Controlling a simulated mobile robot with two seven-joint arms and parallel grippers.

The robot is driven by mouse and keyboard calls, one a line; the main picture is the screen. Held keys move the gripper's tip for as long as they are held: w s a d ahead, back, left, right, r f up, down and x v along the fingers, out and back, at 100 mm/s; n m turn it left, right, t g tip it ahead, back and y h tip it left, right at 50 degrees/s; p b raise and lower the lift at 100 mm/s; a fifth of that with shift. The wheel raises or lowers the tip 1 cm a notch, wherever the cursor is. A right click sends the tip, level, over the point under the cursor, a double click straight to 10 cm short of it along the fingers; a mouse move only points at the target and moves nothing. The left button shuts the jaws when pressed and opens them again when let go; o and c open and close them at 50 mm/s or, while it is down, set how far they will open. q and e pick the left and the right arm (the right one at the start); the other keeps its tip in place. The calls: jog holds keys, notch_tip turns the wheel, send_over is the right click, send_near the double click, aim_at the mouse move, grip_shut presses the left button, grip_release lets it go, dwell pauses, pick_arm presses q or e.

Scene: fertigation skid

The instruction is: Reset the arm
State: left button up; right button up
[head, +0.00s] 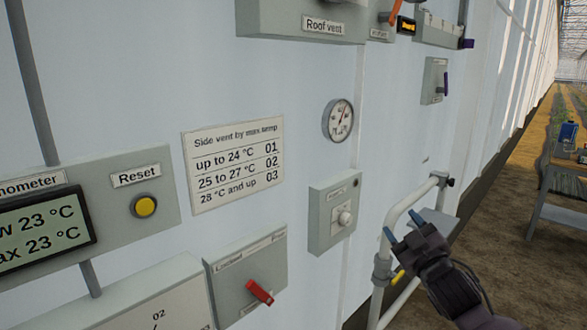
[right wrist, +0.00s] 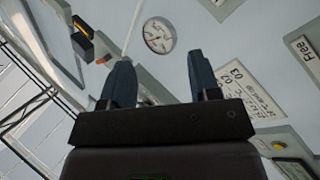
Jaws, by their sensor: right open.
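My right gripper (head: 401,224) is at the lower right of the head view, its dark arm coming in from the bottom right. Its two blue-grey fingers point up and left, apart, with nothing visible between them. In the right wrist view the gripper (right wrist: 161,75) also shows spread, empty fingers, with the wall panels beyond. In the head view it appears in front of or beside a white pipe rail (head: 410,210); I cannot tell whether they touch. My left gripper is not in view.
The wall carries a thermometer box (head: 108,225) with a yellow button (head: 145,206), a side vent chart (head: 235,163), a round gauge (head: 339,119), a knob box (head: 333,212) and a box with a red lever (head: 260,291). A table (head: 560,168) stands far right beyond open floor.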

jog(key=s+d+f+m+g+h, duration=0.1)
jog(key=s+f+m+g, duration=0.15)
jog(key=s+f, duration=0.55)
jog(key=s+d+f+m+g+h, duration=0.1)
jog(key=s+f+m+h, duration=0.2)
jog(key=f, duration=0.8)
jog(key=s+d+f+m+g, duration=0.1)
jog(key=s+f+g, duration=0.1)
jog(key=s+f, duration=0.6)
jog(key=s+d+f+m+g+h, duration=0.1)
jog(key=s+f+m+g, duration=0.1)
jog(key=s+f, duration=0.6)
jog(key=s+g, duration=0.1)
jog(key=s, duration=0.5)
jog(key=shift+d+f, duration=0.15)
jog(key=shift+d, duration=0.05)
jog(key=shift+m, duration=0.25)
jog(key=shift+c, duration=1.3)
jog(key=shift+w+d, duration=0.1)
jog(key=shift+w, duration=0.05)
